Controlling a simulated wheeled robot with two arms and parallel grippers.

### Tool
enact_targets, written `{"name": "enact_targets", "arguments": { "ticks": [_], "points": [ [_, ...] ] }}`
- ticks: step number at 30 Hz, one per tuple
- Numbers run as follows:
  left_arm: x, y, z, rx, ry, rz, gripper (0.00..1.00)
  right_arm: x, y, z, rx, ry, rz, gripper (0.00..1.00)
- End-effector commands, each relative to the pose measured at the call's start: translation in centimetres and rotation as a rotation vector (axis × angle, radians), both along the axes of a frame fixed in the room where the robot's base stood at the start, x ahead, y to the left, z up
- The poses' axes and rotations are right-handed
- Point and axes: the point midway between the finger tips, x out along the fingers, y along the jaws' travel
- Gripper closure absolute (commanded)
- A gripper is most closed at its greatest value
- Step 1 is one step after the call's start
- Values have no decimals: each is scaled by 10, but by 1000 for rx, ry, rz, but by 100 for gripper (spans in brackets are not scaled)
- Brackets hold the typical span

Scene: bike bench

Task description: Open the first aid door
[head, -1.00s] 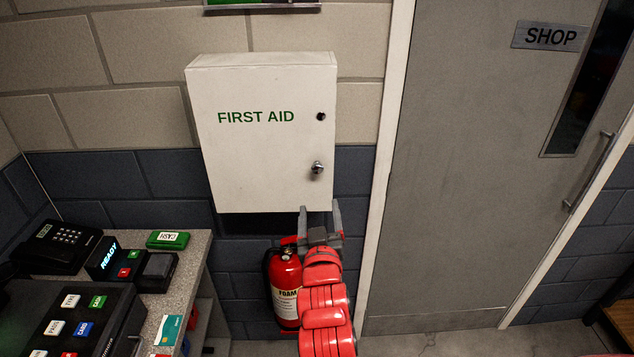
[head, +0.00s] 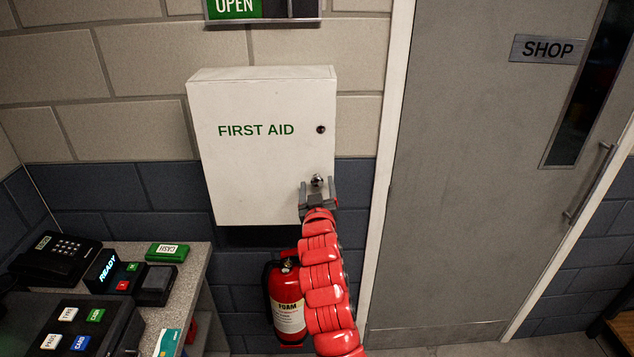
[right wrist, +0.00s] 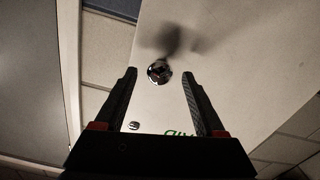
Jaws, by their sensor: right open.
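The white first aid cabinet (head: 262,165) hangs on the wall, and its door looks closed. A chrome knob (head: 317,181) sits low on the right side of the door, with a small dark lock (head: 320,129) above it. My right gripper (head: 317,188) is open at the knob. In the right wrist view the knob (right wrist: 159,72) shows between the two spread fingers (right wrist: 159,82), near their tips, with no finger seen touching it. The left gripper is not in view.
A foam fire extinguisher (head: 287,300) stands below the cabinet, beside my right arm. A counter (head: 196,270) with a phone, card reader and cash box is at the left. A grey shop door (head: 470,200) is at the right.

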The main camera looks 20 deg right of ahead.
Motion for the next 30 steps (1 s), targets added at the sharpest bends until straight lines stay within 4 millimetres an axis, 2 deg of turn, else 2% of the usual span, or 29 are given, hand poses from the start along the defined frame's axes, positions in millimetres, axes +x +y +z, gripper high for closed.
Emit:
{"name": "enact_targets", "arguments": {
  "ticks": [10, 22, 30],
  "points": [
    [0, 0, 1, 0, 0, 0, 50, 3, -1, 1, 0, -3, 1, 28],
    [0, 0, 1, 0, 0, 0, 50, 3, -1, 1, 0, -3, 1, 100],
    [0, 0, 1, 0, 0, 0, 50, 3, -1, 1, 0, -3, 1, 100]
  ]
}}
